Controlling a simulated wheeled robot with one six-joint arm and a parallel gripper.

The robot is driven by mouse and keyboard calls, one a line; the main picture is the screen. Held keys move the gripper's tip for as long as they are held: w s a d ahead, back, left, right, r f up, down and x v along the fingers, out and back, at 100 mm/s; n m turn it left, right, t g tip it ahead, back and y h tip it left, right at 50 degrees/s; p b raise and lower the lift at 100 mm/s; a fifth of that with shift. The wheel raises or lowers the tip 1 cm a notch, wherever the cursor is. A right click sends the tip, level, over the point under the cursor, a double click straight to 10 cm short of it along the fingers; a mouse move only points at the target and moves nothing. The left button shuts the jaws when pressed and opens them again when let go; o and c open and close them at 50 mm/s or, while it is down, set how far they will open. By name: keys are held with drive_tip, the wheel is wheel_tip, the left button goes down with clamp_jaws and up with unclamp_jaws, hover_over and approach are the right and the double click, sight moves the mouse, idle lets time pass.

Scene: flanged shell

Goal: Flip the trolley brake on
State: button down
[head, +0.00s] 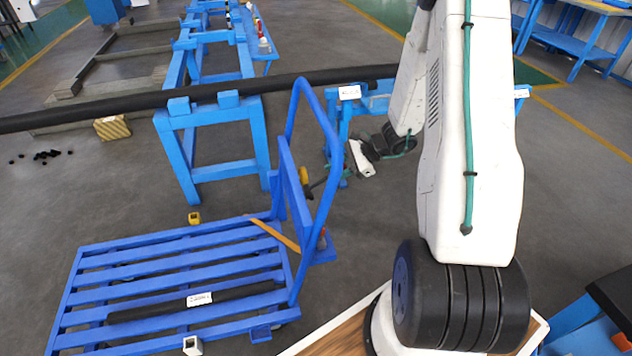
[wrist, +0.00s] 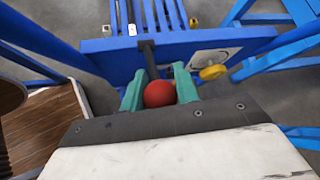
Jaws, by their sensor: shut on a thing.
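The blue slatted trolley (head: 170,262) stands on the floor at the lower left of the head view, with its looped push handle (head: 331,140) on its right side. Its blue end panel (wrist: 190,42) crosses the wrist view. A dark brake lever (wrist: 149,62) comes from the panel and ends in a red ball knob (wrist: 159,94). My gripper (wrist: 159,88) is shut on the red knob, with one green finger on each side. In the head view my gripper (head: 344,180) is beside the panel, and the knob is hidden there.
A yellow knob (wrist: 213,72) sits by a pale plate on the panel, right of the lever. A long black pipe (head: 130,103) rests on a blue stand (head: 210,118) behind the trolley. A labelled dark bar (head: 150,312) lies on the trolley deck. Open floor lies left of the trolley.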

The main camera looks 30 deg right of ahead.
drive_tip(key=shift+a+r, duration=0.15)
drive_tip(key=shift+r, duration=0.25)
drive_tip(key=shift+w+a+r, duration=0.25)
drive_tip(key=shift+a+r, duration=0.3)
drive_tip(key=shift+r, duration=0.1)
drive_tip(key=shift+a+r, duration=0.2)
drive_tip(key=shift+a, duration=0.05)
drive_tip(key=shift+w+a, duration=0.1)
drive_tip(key=c, duration=1.1)
unclamp_jaws()
drive_tip(key=shift+o, duration=0.2)
drive_tip(key=shift+d, duration=0.2)
drive_tip(key=v, duration=0.7)
drive_tip(key=shift+r, duration=0.3)
